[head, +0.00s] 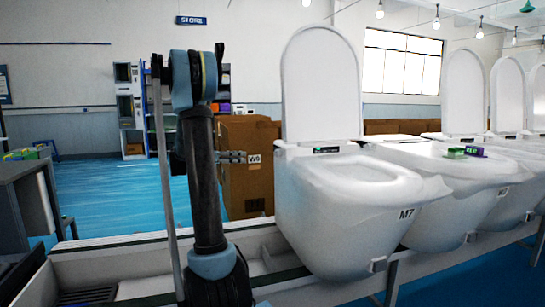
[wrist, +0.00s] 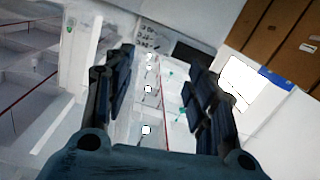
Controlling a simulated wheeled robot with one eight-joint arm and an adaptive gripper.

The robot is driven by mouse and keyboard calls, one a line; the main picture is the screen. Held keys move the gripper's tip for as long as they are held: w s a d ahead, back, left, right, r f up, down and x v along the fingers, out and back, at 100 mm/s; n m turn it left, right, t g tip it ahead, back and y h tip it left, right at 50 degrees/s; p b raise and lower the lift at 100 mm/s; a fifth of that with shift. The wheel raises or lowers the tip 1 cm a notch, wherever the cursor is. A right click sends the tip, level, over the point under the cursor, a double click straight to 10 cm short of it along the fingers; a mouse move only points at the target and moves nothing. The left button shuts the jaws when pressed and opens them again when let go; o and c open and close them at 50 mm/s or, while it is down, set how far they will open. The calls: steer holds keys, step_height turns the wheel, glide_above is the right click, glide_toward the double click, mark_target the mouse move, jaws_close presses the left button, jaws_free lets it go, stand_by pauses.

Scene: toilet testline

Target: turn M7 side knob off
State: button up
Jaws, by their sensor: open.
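The white toilet marked M7 (head: 345,205) stands right of centre in the head view, with its lid (head: 320,85) raised. A dark panel with a green light (head: 326,150) sits at the back of its seat.
A brown box (head: 248,185) stands behind my gripper. Blue floor (head: 115,195) lies clear at the left.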

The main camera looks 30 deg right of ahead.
mark_target(279, 153)
steer(key=s+d+m, duration=0.1)
steer(key=s+d, duration=0.1)
steer(key=d, duration=1.5)
steer(key=shift+s+d+h, duration=0.15)
steer(key=shift+s+h, duration=0.2)
steer(key=shift+h, duration=0.05)
steer(key=shift+r, duration=0.1)
steer(key=shift+g, duration=0.4)
steer(key=c, duration=1.1)
